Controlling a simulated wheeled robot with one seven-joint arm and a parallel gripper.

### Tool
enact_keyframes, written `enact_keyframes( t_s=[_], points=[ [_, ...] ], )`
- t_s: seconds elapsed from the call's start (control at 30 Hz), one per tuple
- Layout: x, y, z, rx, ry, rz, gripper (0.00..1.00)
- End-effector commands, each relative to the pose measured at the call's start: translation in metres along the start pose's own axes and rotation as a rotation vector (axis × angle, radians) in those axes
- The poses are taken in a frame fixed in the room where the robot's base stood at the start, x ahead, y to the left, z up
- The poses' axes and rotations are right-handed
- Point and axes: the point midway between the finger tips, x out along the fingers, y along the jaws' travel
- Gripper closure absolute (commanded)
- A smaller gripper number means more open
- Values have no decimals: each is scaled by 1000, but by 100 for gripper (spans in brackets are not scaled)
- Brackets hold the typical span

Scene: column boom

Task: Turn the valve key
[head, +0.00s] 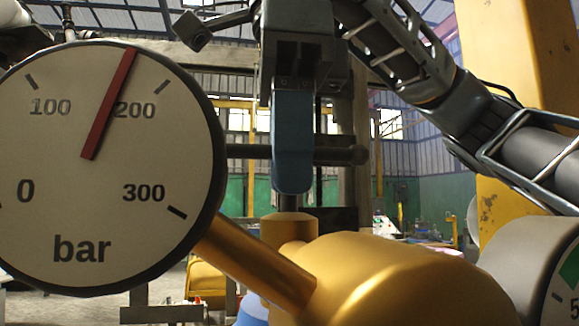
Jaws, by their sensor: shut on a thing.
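The valve key is a dark T-shaped bar (341,156) with a level crossbar. Its stem (288,202) goes down into the upright neck (288,230) of a brass valve body (385,285). My gripper (292,165) comes down from above with blue fingers and is shut on the middle of the crossbar. The fingers hide the joint of crossbar and stem. The left end of the crossbar is hidden behind the gauge.
A large round gauge (150,215) marked in bar fills the left, its red needle (109,103) a little short of 200. A brass pipe (255,262) runs below it. Another gauge (540,265) is cut off at lower right. A yellow column (515,100) stands at right.

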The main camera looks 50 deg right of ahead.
Motion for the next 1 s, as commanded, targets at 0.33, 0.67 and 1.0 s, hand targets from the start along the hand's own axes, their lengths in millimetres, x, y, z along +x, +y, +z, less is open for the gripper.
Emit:
enact_keyframes(
  t_s=[0.33, 0.67, 1.0],
  points=[
    [0, 0, 0, 122, -2, -1, 100],
    [0, 0, 0, 134, -2, 0, 100],
    [0, 0, 0, 131, -1, 0, 58]
  ],
)
